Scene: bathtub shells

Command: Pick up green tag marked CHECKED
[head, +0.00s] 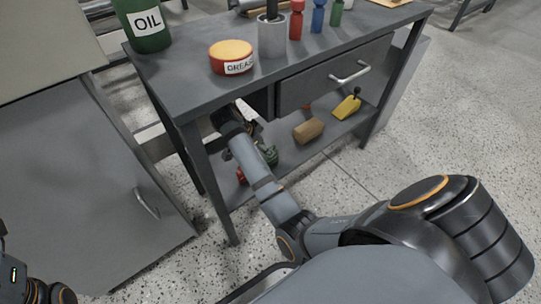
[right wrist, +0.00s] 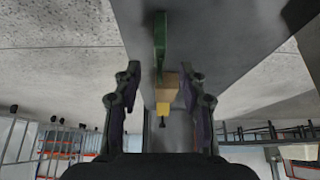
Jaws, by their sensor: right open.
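A narrow green piece (right wrist: 160,40) shows in the right wrist view, upright in the picture and beyond my fingertips. No marking can be read on it, so I cannot tell whether it is the CHECKED tag. In the head view a small green item (head: 269,155) lies on the lower shelf, partly hidden by my right arm. My right gripper (right wrist: 160,72) is open and empty, its two fingers on either side of the line to the green piece. In the head view my right arm reaches under the tabletop. My left gripper does not show; only dark arm parts are at the lower left.
On the grey lower shelf (head: 287,165) are a brown block (head: 308,130) and a yellow tool (head: 346,107). The tabletop holds an OIL can (head: 146,28), a GREASE tin (head: 231,56) and a grey cup (head: 272,38). A drawer (head: 330,77) and table legs bound the space.

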